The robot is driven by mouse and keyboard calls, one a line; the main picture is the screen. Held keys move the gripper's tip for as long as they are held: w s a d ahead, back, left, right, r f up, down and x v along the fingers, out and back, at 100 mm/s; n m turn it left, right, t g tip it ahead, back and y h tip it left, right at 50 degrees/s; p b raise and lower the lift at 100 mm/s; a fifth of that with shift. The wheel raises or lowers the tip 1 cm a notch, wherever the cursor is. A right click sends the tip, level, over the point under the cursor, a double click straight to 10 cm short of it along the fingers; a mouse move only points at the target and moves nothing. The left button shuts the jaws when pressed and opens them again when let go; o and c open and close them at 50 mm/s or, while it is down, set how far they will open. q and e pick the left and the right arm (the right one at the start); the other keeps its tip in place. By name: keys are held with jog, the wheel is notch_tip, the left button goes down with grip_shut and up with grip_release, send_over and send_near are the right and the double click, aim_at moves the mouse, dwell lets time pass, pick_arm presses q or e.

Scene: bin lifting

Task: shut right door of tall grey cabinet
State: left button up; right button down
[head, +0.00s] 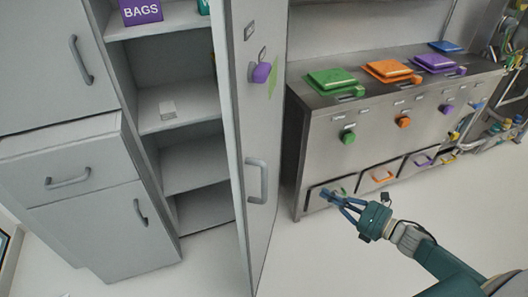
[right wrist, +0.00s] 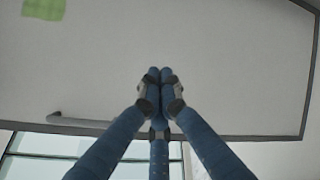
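The tall grey cabinet's right door (head: 259,130) stands open in the head view, with shelves showing to its left. Its face bears a grey handle (head: 257,181) and a purple knob (head: 261,72). My right gripper (head: 328,194) is right of the door, apart from the handle in the picture. In the right wrist view its blue fingers (right wrist: 160,78) come together at the tips with nothing seen between them. A pale panel (right wrist: 230,60) with a green patch and a grey handle fills that view; contact cannot be told. My left gripper is not in view.
A steel counter (head: 300,119) with green, orange and purple lids stands behind the door on the right. Cabinet shelves hold a purple BAGS box (head: 140,10). A closed grey cabinet and drawer front (head: 70,165) are at left. The floor (head: 330,260) in front is clear.

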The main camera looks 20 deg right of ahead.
jog(key=a+r+n+g+y, duration=0.1)
jog(key=a+r+n+y, duration=0.4)
jog(key=r, duration=0.4)
jog(key=n+g+y+p, duration=0.2)
jog(key=n+g+y, duration=0.15)
jog(key=n, duration=0.75)
send_near(264, 162)
jog(key=d+f, duration=0.2)
jog(key=d, duration=0.1)
jog(key=shift+g+h, duration=0.25)
jog(key=shift+h, duration=0.1)
jog(key=p+x, duration=0.2)
jog(key=x, duration=0.4)
jog(key=p+x, duration=0.3)
jog(key=x, duration=0.4)
jog(key=shift+w+d+p, duration=0.2)
jog(key=shift+w+p, duration=0.15)
jog(key=shift+w+a+f, duration=0.1)
jog(key=shift+w+a, duration=0.05)
jog(key=shift+a, duration=0.1)
jog(key=shift+w+a+f, duration=0.1)
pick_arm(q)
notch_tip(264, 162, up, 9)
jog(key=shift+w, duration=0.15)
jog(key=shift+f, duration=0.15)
pick_arm(e)
jog(key=shift+a, duration=0.1)
